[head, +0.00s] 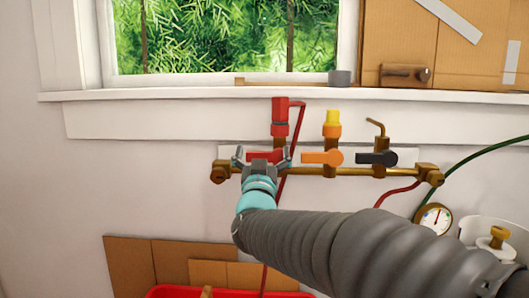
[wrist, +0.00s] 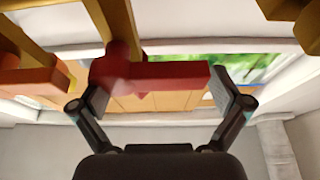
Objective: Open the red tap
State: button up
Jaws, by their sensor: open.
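The red tap's handle (head: 265,156) lies level on the brass pipe (head: 355,172) at its left end, below a red fitting (head: 280,118). My gripper (head: 263,158) is at the red tap, with its fingers spread to either side of the handle. In the wrist view the red handle (wrist: 165,76) spans most of the gap between the fingertips of my gripper (wrist: 160,95). The jaws are open. I cannot tell whether a finger touches the handle. My gripper partly hides the tap's lower part in the head view.
An orange handle (head: 322,157) and a black handle (head: 376,158) sit to the right on the same pipe. A red hose runs down beside the red tap. A pressure gauge (head: 433,219) is at lower right. The window sill (head: 200,94) is above.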

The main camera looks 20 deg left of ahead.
jog(key=c, duration=1.3)
jog(key=shift+d, duration=0.15)
jog(key=shift+c, duration=1.2)
